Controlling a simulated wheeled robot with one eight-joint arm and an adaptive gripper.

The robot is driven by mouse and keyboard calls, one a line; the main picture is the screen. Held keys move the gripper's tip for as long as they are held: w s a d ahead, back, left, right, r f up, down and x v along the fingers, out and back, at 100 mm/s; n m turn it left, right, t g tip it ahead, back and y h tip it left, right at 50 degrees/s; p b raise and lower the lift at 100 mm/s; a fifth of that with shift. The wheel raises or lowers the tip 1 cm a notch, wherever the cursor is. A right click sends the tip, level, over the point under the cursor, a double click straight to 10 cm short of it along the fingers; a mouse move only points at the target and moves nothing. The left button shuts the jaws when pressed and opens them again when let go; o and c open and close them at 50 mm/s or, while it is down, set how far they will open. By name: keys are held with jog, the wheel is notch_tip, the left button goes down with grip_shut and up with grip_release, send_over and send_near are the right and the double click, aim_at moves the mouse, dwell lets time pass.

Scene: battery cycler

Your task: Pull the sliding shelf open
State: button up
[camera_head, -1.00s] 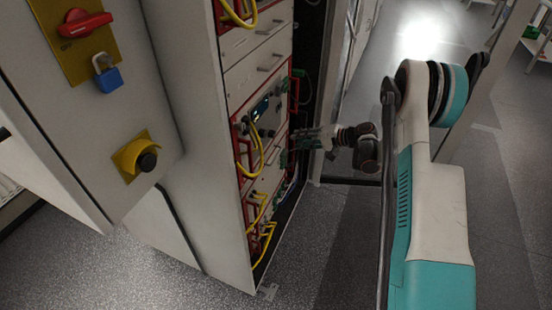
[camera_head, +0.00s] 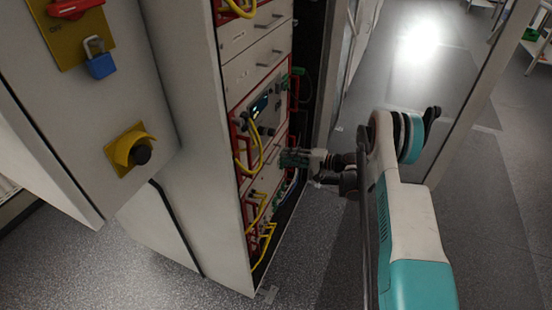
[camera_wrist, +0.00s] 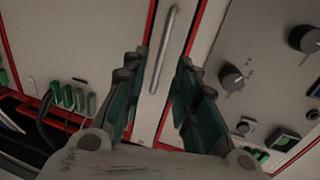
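The shelf front is a pale panel with red edging in the cabinet; it shows in the wrist view (camera_wrist: 150,112) and below the instrument panel in the head view (camera_head: 263,182). Its metal bar handle (camera_wrist: 165,50) runs upright in the wrist view, between my fingertips. My gripper (camera_wrist: 163,60) is open, with a green-padded finger on each side of the handle and gaps visible between. In the head view my gripper (camera_head: 290,158) is at the cabinet front and hides the handle. The shelf appears flush with its neighbours.
An instrument panel with dark knobs (camera_wrist: 231,77) lies beside the shelf. Yellow cables (camera_head: 262,150) loop from the cabinet front at left of my gripper. Floor (camera_head: 330,270) in front is clear.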

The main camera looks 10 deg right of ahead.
aim_at(276, 155)
jog(key=b+x, duration=0.1)
jog(key=x, duration=0.5)
jog(key=shift+w+a+b, duration=0.25)
jog(key=shift+b, duration=0.1)
grip_shut()
